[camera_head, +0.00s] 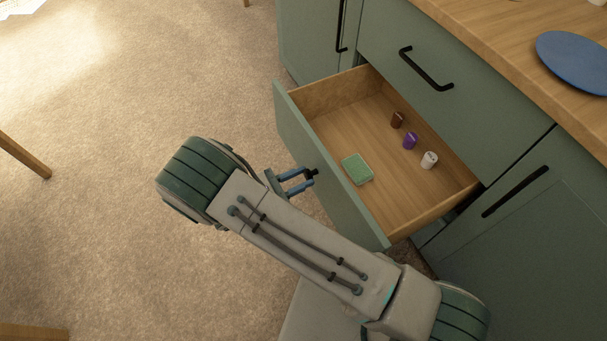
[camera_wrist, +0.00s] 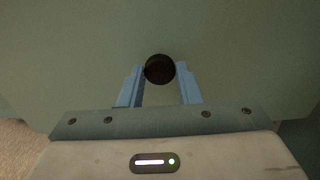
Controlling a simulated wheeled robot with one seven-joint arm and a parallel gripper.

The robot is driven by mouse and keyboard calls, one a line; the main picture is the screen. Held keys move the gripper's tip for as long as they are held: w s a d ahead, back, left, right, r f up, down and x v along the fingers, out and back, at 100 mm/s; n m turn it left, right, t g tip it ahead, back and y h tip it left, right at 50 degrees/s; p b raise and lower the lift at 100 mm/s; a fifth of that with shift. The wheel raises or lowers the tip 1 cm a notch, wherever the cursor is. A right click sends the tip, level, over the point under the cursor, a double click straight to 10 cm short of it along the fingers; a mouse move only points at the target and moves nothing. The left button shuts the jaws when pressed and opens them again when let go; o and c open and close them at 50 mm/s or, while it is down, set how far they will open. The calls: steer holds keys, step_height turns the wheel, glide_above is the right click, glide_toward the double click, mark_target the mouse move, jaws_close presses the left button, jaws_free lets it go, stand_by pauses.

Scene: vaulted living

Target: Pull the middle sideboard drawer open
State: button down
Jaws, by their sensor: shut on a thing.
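The sideboard drawer (camera_head: 335,185) is green-fronted with a wooden inside, and it stands pulled out from the sideboard. Its round black knob (camera_wrist: 159,69) sits between my gripper's blue fingers in the wrist view. My gripper (camera_head: 308,179) is shut on the knob, in front of the drawer's outer face. Inside the drawer lie a green box (camera_head: 357,169), a brown spool-like item (camera_head: 397,120), a purple one (camera_head: 410,140) and a white one (camera_head: 429,160). My arm hides part of the drawer front's near end.
Above the drawer is a closed drawer front with a black bar handle (camera_head: 426,69). Cabinet doors stand on both sides, the right with a black handle (camera_head: 515,191). A blue plate (camera_head: 574,62) lies on the wooden top. Open carpet (camera_head: 120,100) stretches left; wooden legs (camera_head: 25,156) stand at its edge.

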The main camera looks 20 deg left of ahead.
steer(key=shift+f, duration=0.1)
steer(key=c, duration=1.1)
jaws_free()
steer(key=shift+o, duration=0.2)
steer(key=shift+a, duration=0.1)
steer(key=p+v, duration=0.2)
steer(key=v, duration=1.2)
steer(key=shift+w, duration=0.1)
